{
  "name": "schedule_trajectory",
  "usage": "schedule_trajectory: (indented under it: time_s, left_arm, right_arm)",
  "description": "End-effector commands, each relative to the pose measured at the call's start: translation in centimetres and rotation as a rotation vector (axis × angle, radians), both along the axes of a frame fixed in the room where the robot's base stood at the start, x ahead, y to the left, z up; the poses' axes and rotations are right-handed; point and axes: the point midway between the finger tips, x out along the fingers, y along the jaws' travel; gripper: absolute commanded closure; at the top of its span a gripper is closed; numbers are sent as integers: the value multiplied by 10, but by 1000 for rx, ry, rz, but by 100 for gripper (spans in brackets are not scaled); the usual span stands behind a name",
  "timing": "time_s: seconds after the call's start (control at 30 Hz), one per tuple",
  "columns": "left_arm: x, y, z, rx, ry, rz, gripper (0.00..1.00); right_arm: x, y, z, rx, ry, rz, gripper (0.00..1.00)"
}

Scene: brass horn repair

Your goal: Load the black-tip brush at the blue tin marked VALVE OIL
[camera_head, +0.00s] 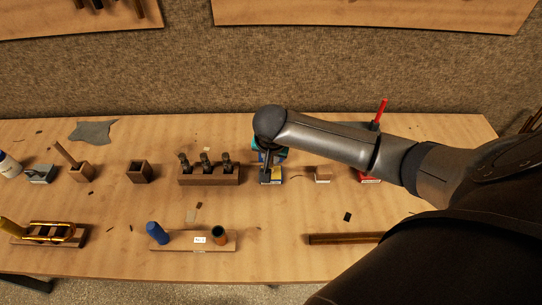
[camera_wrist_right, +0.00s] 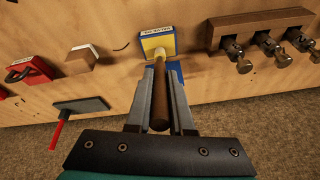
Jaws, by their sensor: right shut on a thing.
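My right gripper (camera_wrist_right: 160,75) is shut on the brush (camera_wrist_right: 159,108), whose brown handle lies between the fingers in the right wrist view. The brush's far end meets the yellow top of the labelled blue tin (camera_wrist_right: 150,42) in that view. I cannot tell whether it touches, and the tip's colour is not clear. In the head view the tin (camera_head: 277,175) shows blue and yellow beneath my right gripper (camera_head: 266,174), which comes down from above. The brush is hidden there by the gripper and arm. My left gripper is not in view.
A wooden rack (camera_head: 209,178) with several valves stands left of the tin. A small wooden block (camera_head: 323,174) and a red tin (camera_head: 370,178) stand to its right. A red-handled tool (camera_head: 380,110) lies behind my arm.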

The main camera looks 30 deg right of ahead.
Motion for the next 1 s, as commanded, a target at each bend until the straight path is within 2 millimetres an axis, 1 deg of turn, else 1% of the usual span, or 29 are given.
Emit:
schedule_trajectory:
  time_s: [1.0]
  left_arm:
    - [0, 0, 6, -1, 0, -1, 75]
  right_arm:
    - [-2, 0, -2, 1, 5, 0, 100]
